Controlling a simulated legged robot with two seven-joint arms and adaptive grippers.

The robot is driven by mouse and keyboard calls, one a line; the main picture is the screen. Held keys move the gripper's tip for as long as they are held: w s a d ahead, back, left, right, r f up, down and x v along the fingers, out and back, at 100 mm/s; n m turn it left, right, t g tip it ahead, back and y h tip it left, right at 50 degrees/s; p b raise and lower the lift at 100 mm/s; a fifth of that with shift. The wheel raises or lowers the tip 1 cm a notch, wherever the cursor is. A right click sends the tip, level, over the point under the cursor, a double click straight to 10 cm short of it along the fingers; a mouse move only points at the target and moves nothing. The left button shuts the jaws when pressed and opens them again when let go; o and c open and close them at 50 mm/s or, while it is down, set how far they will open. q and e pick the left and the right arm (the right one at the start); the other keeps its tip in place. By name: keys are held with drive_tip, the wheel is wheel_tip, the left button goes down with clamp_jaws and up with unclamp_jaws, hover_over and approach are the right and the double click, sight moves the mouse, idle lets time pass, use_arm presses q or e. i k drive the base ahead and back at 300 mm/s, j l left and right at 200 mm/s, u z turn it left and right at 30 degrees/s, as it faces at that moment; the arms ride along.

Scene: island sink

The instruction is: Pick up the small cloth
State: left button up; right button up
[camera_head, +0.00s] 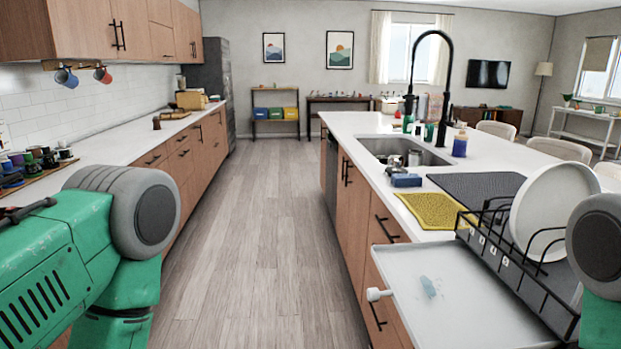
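A small yellow cloth (430,210) lies flat on the white island counter, near its left edge. It is between the sink and the dish rack, and its right side borders a dark drying mat (478,187). Nothing holds it. My green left arm comes in at the lower left, over the aisle side, and my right arm shows only at the right edge beside the dish rack. Neither gripper is in view, so I cannot see whether they are open or shut.
A black wire dish rack (512,262) holds a white plate (548,212), with a pale tray (452,312) below it. A blue sponge-like block (406,180) lies near the sink (395,149). A tall black faucet (445,90) rises there. The wooden floor aisle (260,230) is clear.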

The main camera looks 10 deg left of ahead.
sight(409, 180)
drive_tip(key=i+j+u, duration=0.2)
drive_tip(key=u, duration=0.25)
drive_tip(key=i+j+u, duration=0.25)
drive_tip(key=u, duration=0.25)
drive_tip(key=i+j+u, duration=0.1)
drive_tip(key=i+u, duration=0.15)
drive_tip(key=u, duration=0.2)
drive_tip(key=i+l+z, duration=0.1)
drive_tip(key=i+z, duration=0.2)
drive_tip(key=i, duration=0.35)
drive_tip(key=i+z, duration=0.35)
drive_tip(key=i, duration=0.35)
drive_tip(key=i+j+z, duration=0.3)
drive_tip(key=i, duration=0.35)
drive_tip(key=i+l+z, duration=0.1)
drive_tip(key=i+z, duration=0.2)
drive_tip(key=i, duration=0.35)
drive_tip(key=i+z, duration=0.3)
drive_tip(key=i, duration=0.3)
drive_tip(key=i+j+z, duration=0.3)
drive_tip(key=i, duration=0.3)
drive_tip(key=i+z, duration=0.2)
drive_tip(key=z, duration=1.85)
